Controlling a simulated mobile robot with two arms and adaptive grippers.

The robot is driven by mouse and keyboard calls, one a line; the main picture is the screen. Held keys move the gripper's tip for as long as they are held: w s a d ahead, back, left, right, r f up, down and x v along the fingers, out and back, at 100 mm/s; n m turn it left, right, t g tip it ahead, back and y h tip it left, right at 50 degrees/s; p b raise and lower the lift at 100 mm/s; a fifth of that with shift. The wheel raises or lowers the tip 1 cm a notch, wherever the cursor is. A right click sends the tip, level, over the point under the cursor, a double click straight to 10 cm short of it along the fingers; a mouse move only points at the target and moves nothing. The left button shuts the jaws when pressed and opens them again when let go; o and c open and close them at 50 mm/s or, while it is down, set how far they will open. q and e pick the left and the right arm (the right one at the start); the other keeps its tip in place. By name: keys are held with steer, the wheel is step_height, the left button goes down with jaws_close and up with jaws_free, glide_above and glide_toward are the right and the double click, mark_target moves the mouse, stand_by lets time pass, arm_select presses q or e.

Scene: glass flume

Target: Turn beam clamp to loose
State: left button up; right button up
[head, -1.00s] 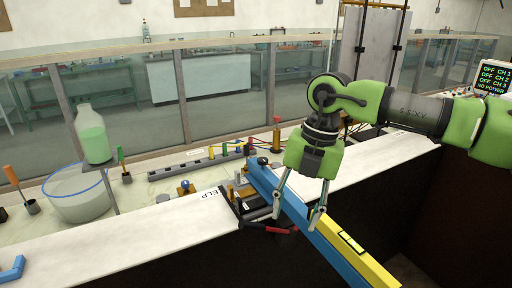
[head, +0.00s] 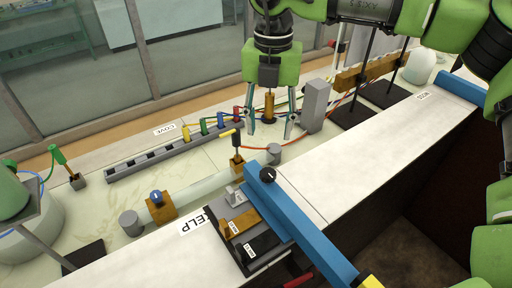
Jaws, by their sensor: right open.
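The blue beam (head: 297,220) with a yellow end (head: 370,282) runs from the bench toward the lower right. My right gripper (head: 270,132) is open and empty, fingers pointing down, behind the beam and apart from the knob.
A grey socket strip (head: 150,159) with coloured plugs lies behind. A grey block (head: 315,106) and an orange post (head: 269,106) stand close to my right gripper. Cables cross the bench there. The white ledge (head: 370,150) to the right is mostly clear.

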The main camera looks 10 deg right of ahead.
steer(key=p, duration=0.3)
glide_toward(268, 173)
steer(key=shift+s+f, duration=0.2)
steer(key=shift+s, duration=0.1)
steer(key=f, duration=0.2)
steer(key=f+p, duration=0.1)
steer(key=f, duration=0.3)
steer(key=shift+w+f+p, duration=0.3)
steer(key=shift+w+p, duration=0.05)
steer(key=shift+w, duration=0.05)
steer(key=shift+s+f, duration=0.1)
steer(key=shift+f, duration=0.5)
arm_select(q)
steer(key=r, duration=0.1)
steer(key=s+r, duration=0.1)
steer(key=r, duration=0.3)
steer(key=shift+s, duration=0.25)
arm_select(e)
steer(key=shift+f, duration=0.2)
arm_select(q)
steer(key=shift+s, duration=0.15)
arm_select(e)
steer(key=c, duration=1.1)
